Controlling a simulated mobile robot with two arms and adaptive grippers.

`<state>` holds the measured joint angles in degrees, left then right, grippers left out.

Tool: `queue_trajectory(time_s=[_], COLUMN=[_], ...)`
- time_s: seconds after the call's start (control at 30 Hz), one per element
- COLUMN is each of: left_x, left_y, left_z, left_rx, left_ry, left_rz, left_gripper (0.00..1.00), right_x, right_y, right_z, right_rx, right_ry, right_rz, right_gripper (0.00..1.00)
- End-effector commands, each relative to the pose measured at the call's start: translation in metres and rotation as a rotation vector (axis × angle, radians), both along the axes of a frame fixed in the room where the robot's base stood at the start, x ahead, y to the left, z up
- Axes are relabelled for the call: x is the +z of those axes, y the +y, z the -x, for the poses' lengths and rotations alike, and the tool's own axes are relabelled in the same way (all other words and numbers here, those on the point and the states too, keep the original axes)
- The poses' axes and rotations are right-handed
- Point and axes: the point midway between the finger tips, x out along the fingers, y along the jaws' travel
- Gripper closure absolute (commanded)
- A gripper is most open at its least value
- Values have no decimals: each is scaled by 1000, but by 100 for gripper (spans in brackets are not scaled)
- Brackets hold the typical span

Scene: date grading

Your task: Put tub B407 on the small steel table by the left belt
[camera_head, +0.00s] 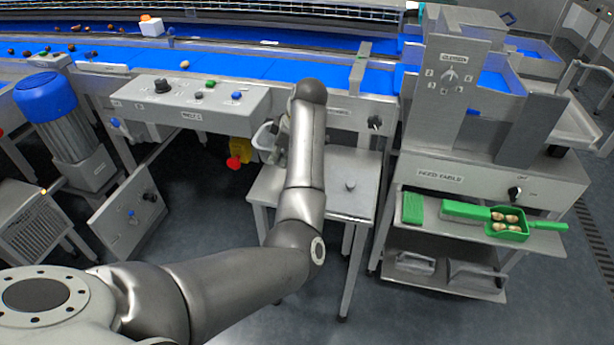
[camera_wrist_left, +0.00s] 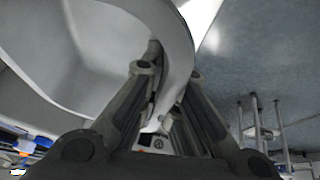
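A white tub (camera_head: 262,138) shows beside my left gripper (camera_head: 280,138), at the back left corner of the small steel table (camera_head: 335,200). My forearm hides part of it, and I cannot tell whether it touches the table. In the left wrist view the pale tub (camera_wrist_left: 70,50) fills the upper left, and its curved rim runs between the two fingers of my left gripper (camera_wrist_left: 165,85), which are closed on it. No label on the tub is readable. My right gripper is not in view.
The blue belt (camera_head: 240,64) and a control box (camera_head: 190,108) stand behind the table. A small knob-like item (camera_head: 350,186) is on the right of the tabletop. A shelf with a green scoop (camera_head: 508,222) stands right.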

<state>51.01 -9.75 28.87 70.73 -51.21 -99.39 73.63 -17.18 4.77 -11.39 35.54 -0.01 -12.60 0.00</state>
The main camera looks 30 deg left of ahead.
Motion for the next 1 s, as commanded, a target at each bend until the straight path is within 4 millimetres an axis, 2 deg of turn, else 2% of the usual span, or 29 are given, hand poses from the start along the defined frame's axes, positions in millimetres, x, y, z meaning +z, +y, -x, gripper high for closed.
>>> queue_trajectory(time_s=[0.1, 0.33, 0.53, 0.67, 0.97, 1.0], left_x=[-22, -47, -80, -88, -90, -91], left_y=[0, 0, 0, 0, 0, 0], left_z=[1, 1, 1, 1, 1, 1], left_rx=[0, -1, -2, -1, -1, -2], left_ry=[5, 3, 4, 0, 0, 1], left_rz=[0, 1, 1, 0, 1, 1], left_gripper=[100, 100, 100, 100, 100, 96], right_x=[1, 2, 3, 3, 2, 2], right_y=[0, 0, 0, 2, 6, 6], right_z=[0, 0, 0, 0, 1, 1], right_rx=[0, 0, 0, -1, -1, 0], right_ry=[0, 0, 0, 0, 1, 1], right_rz=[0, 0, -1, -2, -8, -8], right_gripper=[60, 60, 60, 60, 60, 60])
